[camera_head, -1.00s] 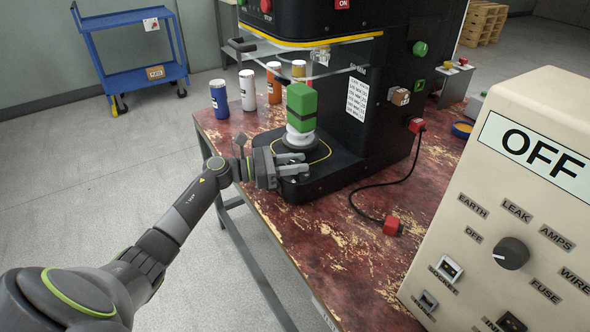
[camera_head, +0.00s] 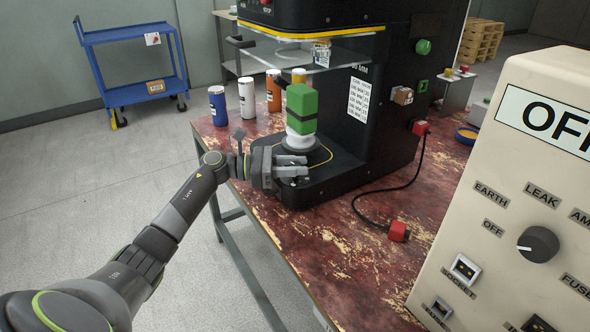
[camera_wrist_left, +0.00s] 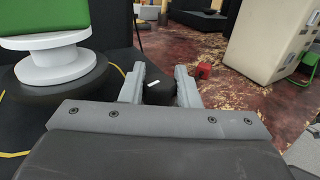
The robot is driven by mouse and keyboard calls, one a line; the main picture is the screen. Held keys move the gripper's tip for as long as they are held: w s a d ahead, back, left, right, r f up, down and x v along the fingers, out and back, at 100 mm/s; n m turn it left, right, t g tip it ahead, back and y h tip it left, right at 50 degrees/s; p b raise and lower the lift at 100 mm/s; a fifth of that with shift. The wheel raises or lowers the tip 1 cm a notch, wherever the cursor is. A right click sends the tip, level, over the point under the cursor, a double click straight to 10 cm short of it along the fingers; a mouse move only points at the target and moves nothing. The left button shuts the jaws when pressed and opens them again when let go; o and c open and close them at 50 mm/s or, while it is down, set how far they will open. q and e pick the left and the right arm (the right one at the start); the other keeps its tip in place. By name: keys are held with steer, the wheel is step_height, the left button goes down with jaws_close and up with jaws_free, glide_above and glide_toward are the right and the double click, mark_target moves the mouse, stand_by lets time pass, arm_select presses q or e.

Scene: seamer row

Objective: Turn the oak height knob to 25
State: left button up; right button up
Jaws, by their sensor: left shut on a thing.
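My left gripper (camera_head: 301,166) is at the front corner of the black seamer's base (camera_head: 330,180), low beside the green can stack. In the left wrist view its two grey fingers (camera_wrist_left: 160,88) are on either side of a dark round knob (camera_wrist_left: 158,93) with a short white mark, and are shut on it. The head view mostly hides this knob behind the fingers. I cannot read a scale or number around it, and its material looks black rather than oak. My right gripper is not in view.
A green block with a dark band (camera_head: 302,107) stands on a white round chuck (camera_head: 300,140) close to the gripper. Several cans, including a blue one (camera_head: 218,106), line the table's far edge. A beige panel (camera_head: 520,200) fills the right. A red plug (camera_head: 398,231) lies on the worn table.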

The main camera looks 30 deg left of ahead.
arm_select(q)
steer(key=shift+r, duration=0.1)
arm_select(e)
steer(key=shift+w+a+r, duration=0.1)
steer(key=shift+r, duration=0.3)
arm_select(q)
steer(key=o, duration=1)
steer(key=shift+c, duration=0.2)
steer(key=shift+s+a, duration=0.15)
steer(key=shift+a, duration=0.15)
steer(key=b+v, duration=0.2)
steer(key=v, duration=1.4)
steer(key=shift+s+a, duration=0.15)
steer(key=shift+a, duration=0.15)
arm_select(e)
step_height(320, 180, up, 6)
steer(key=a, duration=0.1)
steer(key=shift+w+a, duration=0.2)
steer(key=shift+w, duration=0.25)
